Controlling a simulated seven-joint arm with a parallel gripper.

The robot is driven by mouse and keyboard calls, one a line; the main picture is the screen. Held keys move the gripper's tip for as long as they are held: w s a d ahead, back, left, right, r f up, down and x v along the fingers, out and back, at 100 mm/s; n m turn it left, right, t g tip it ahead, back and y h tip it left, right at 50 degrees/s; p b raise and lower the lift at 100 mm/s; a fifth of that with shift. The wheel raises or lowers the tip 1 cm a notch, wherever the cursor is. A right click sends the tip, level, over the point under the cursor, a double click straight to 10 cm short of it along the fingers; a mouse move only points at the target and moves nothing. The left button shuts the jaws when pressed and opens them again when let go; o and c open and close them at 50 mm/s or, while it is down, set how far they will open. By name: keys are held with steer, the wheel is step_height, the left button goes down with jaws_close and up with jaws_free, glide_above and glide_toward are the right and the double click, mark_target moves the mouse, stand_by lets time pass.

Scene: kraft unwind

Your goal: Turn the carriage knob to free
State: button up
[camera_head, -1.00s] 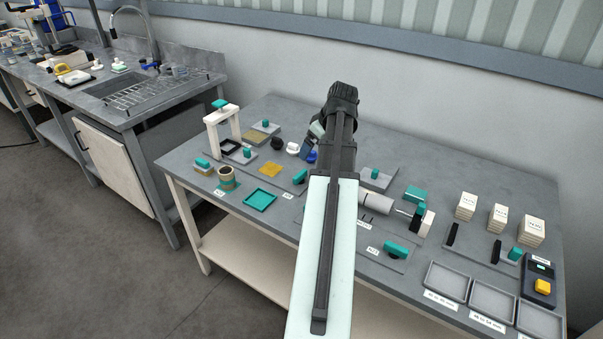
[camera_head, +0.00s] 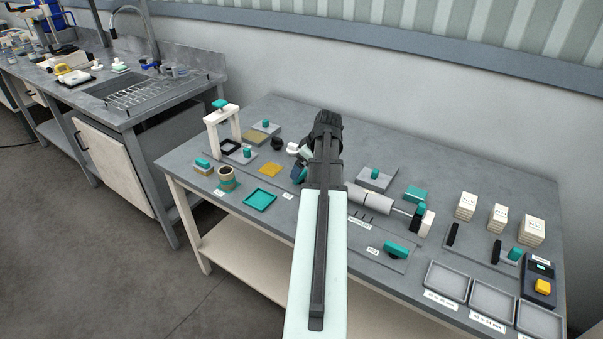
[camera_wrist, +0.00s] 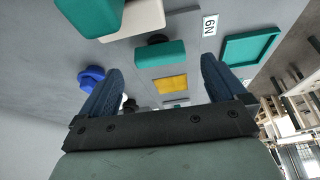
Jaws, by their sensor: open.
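In the wrist view, a teal bar-shaped knob (camera_wrist: 160,54) on a dark stem lies beyond and between the fingertips of my gripper (camera_wrist: 163,72). My gripper is open with nothing between its fingers. A blue round knob (camera_wrist: 91,77) shows to the left of the fingers. In the head view, my gripper (camera_head: 299,165) is partly hidden behind my arm, above the middle-left of the bench. My arm hides the bar knob there. I cannot tell which knob is the carriage knob; another teal knob (camera_head: 395,249) sits on a grey plate at the bench front.
A teal square tray (camera_head: 260,200) and a yellow square (camera_head: 270,169) lie to the left. A white arch frame (camera_head: 222,130) stands at the far left. A grey roller (camera_head: 371,202) lies right of my arm. Grey trays (camera_head: 447,282) line the right front.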

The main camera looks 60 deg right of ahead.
mark_target(302, 174)
steer(key=shift+x, duration=1.95)
steer(key=c, duration=1.1)
